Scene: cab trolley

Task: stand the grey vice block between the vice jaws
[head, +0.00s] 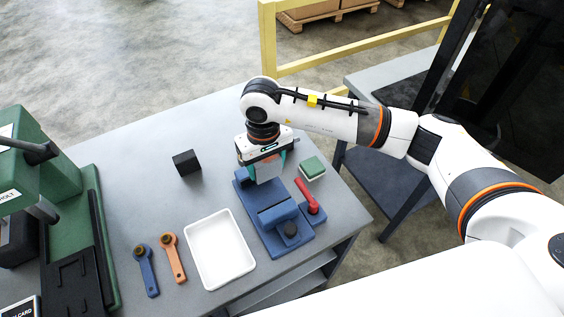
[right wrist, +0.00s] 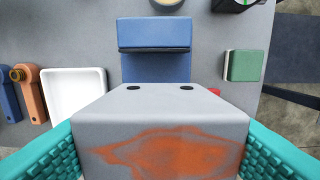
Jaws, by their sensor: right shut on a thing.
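My right gripper (head: 268,167) is shut on the grey vice block (head: 268,171), which sits between its teal fingers. In the right wrist view the grey vice block (right wrist: 160,130) shows two dark holes on one face and an orange-red patch on another. The blue vice (head: 280,235) lies on the table, with the block over its far end. One raised blue jaw (right wrist: 155,33) and part of the bed (right wrist: 155,68) show ahead of the block; the block and gripper partly hide the far jaw. I cannot tell whether the block touches the vice. My left gripper is not in view.
A white tray (head: 219,249) is left of the vice, with orange (head: 174,260) and blue (head: 147,271) tools beside it. A red-handled tool (head: 307,195) and a green-and-white block (head: 313,168) are close on the right. A black cube (head: 187,162) stands at the back left.

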